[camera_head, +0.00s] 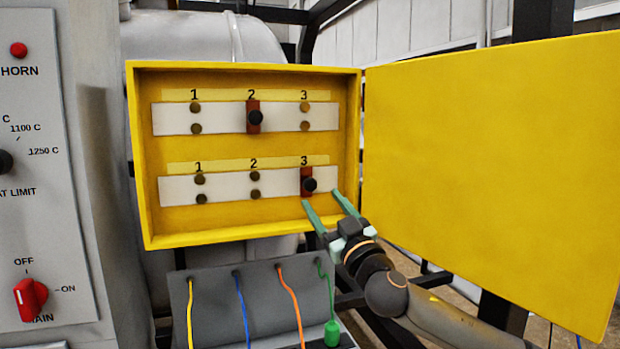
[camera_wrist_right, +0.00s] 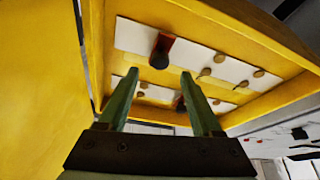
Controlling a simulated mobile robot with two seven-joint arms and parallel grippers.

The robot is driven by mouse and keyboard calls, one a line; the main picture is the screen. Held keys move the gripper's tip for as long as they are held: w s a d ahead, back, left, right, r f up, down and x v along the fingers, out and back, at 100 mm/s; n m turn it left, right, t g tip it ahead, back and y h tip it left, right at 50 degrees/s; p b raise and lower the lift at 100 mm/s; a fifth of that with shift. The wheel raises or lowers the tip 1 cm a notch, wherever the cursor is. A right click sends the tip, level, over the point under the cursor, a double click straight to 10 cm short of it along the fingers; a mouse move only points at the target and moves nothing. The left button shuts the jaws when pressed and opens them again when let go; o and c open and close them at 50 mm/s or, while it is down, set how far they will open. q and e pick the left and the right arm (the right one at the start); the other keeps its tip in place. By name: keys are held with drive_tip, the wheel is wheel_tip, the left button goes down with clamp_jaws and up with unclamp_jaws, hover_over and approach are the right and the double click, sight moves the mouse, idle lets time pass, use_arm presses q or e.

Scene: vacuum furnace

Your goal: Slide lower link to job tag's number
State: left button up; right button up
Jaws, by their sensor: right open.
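The lower link (camera_head: 307,182) is a red-brown bar with a black knob, upright at number 3 on the lower white strip (camera_head: 226,187). The upper link (camera_head: 253,116) sits at number 2 on the upper strip. My right gripper (camera_head: 321,198) is open and empty, just below and right of the lower link, fingers pointing up toward it. In the right wrist view, the lower link (camera_wrist_right: 163,47) shows beyond the open fingertips (camera_wrist_right: 160,78), apparently apart from them. No job tag can be made out. My left gripper is out of view.
The yellow box (camera_head: 243,240) stands open, its door (camera_head: 490,170) swung out to the right beside my right arm. Below is a grey panel (camera_head: 215,310) with coloured cables and a hanging green plug (camera_head: 332,333). A control cabinet (camera_head: 40,150) stands at left.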

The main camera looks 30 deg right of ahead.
sight(311, 188)
drive_tip(key=p+x, duration=0.1)
drive_tip(key=x, duration=0.4)
drive_tip(key=shift+w+r+p, duration=0.15)
drive_tip(key=shift+w+p, duration=0.1)
drive_tip(key=shift+p, duration=0.15)
drive_tip(key=shift+x, duration=0.85)
drive_tip(key=shift+c, duration=0.3)
clamp_jaws()
